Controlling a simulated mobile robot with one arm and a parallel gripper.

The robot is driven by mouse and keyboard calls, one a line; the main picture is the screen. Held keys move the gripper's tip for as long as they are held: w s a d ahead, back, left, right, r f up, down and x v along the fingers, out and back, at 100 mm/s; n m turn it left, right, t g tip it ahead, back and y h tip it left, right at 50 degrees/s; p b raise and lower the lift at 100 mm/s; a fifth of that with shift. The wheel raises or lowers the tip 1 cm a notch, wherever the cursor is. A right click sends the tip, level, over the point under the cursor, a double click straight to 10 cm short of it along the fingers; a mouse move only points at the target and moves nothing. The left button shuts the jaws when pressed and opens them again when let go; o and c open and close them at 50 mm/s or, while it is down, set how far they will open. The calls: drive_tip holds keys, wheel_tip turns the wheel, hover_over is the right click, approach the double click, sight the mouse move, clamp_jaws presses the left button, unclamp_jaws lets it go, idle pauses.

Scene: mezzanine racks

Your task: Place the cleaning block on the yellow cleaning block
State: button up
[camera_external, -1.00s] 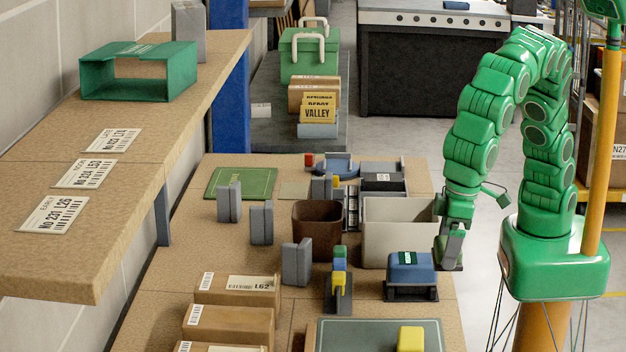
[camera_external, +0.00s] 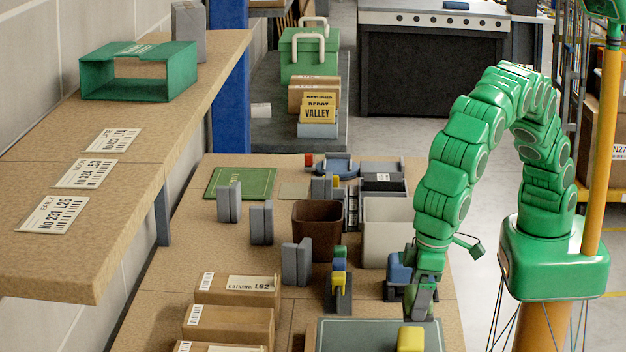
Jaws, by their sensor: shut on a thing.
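The yellow cleaning block (camera_external: 410,339) lies on a grey-green flat panel (camera_external: 345,337) at the near end of the bench. My gripper (camera_external: 420,312) points down just behind and slightly right of this block, above the panel's far right corner. It is shut on the cleaning block, which is small and dark at the fingertips; its outline is hard to tell from the fingers. The held block looks apart from the yellow block, though the exact gap and height cannot be told.
A blue block on a dark stand (camera_external: 397,272) is partly behind my arm. A dark stand with small coloured blocks (camera_external: 338,290), a brown bin (camera_external: 316,230) and a light grey bin (camera_external: 386,235) stand nearby. Cardboard boxes (camera_external: 228,325) are at the left.

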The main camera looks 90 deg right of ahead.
drive_tip(key=shift+w+a+f, duration=0.25)
drive_tip(key=shift+a+f, duration=0.1)
drive_tip(key=shift+f, duration=0.2)
drive_tip(key=shift+w+a+f, duration=0.2)
drive_tip(key=shift+a+f, duration=0.15)
drive_tip(key=shift+f, duration=1.5)
drive_tip(key=o, duration=0.8)
drive_tip(key=shift+f, duration=0.1)
drive_tip(key=r, duration=0.4)
drive_tip(key=s+r, duration=0.1)
drive_tip(key=r, duration=0.7)
drive_tip(key=shift+s, duration=0.4)
